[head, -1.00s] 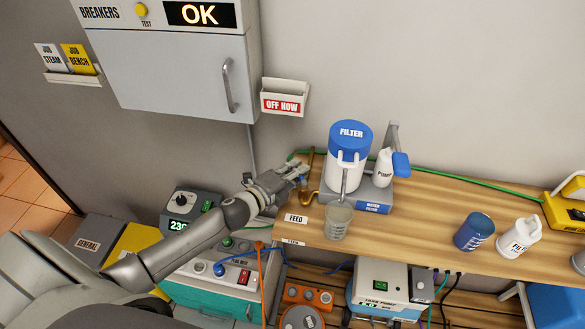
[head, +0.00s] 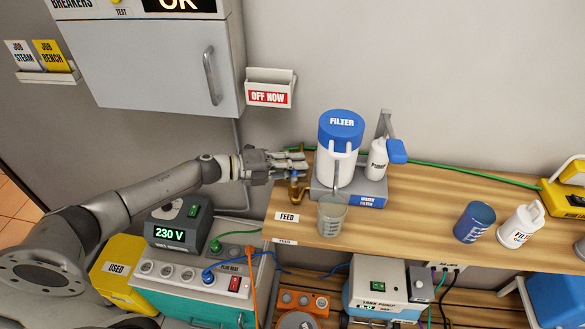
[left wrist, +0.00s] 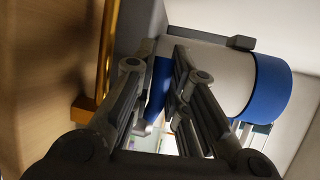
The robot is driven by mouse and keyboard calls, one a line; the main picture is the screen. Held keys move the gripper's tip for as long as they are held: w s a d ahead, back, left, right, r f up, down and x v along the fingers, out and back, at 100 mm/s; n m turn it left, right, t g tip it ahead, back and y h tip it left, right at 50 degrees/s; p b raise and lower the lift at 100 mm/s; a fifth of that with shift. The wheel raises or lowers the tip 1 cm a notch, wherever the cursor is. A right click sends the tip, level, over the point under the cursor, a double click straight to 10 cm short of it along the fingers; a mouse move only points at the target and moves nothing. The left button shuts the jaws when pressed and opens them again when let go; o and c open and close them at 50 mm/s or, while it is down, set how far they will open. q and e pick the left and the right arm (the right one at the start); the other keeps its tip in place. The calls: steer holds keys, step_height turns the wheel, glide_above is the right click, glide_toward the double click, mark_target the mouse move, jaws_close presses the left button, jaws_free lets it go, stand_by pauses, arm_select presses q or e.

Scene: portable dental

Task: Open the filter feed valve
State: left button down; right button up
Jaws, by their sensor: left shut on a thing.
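The white filter (head: 336,165) with its blue lid stands on a grey base at the left end of the wooden bench. The brass feed pipe (head: 297,191) with the valve is at its left, behind the FEED label (head: 287,217). My left gripper (head: 303,163) reaches in from the left, level with the bench end. Its fingers are shut on a blue piece (left wrist: 160,88), which looks like the valve handle; the fingers hide much of it. The brass pipe (left wrist: 105,55) also shows in the left wrist view. My right gripper is not in view.
A clear measuring cup (head: 332,216) stands in front of the filter. The pump bottle (head: 377,158) is on its right. The OFF NOW holder (head: 269,90) hangs on the wall above.

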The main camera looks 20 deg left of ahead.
arm_select(q)
steer(key=shift+d+r, duration=0.15)
steer(key=shift+d, duration=0.05)
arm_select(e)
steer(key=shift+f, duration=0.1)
arm_select(q)
steer(key=c, duration=1.7)
jaws_free()
steer(key=shift+w, duration=0.1)
steer(key=shift+w+d, duration=0.1)
steer(key=shift+d, duration=0.1)
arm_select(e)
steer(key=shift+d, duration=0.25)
arm_select(q)
steer(key=v, duration=1.2)
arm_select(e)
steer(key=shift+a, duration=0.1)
